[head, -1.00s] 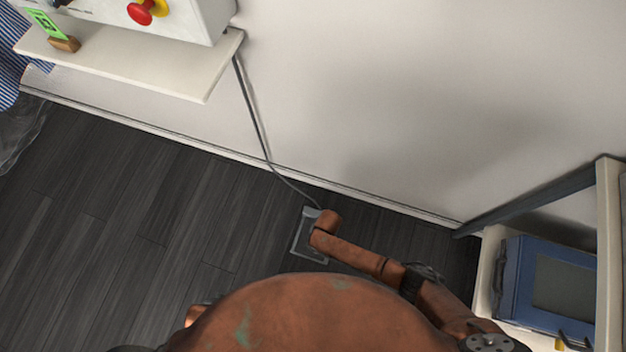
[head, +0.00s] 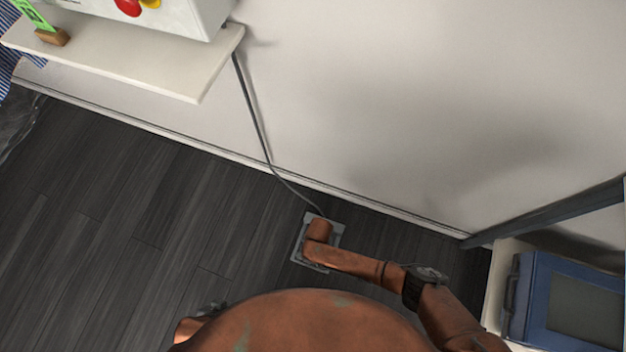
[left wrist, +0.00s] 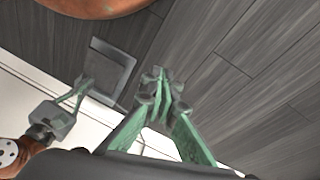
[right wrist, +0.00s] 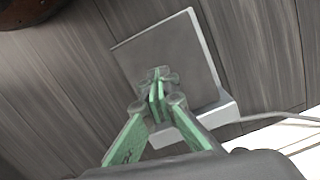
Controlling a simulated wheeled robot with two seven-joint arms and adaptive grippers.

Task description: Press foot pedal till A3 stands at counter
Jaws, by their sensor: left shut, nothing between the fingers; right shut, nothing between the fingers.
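The foot pedal (head: 337,232) is a grey plate on the dark floor by the wall, with a cable at its wall side. It also shows in the left wrist view (left wrist: 110,65) and the right wrist view (right wrist: 190,50). My right gripper (right wrist: 160,82) is shut and empty, its fingertips over the pedal plate; contact is not clear. In the head view my right arm hides its fingers. In the left wrist view the right gripper (left wrist: 82,82) is beside the pedal. My left gripper (left wrist: 161,88) is shut and empty above bare floor. No A3 label is readable.
A white shelf (head: 150,70) at the upper left bears a control box (head: 185,18) with a red button and a green card (head: 35,15) in a wooden block. Striped cloth hangs at far left. A blue case (head: 535,300) sits on a rack at right.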

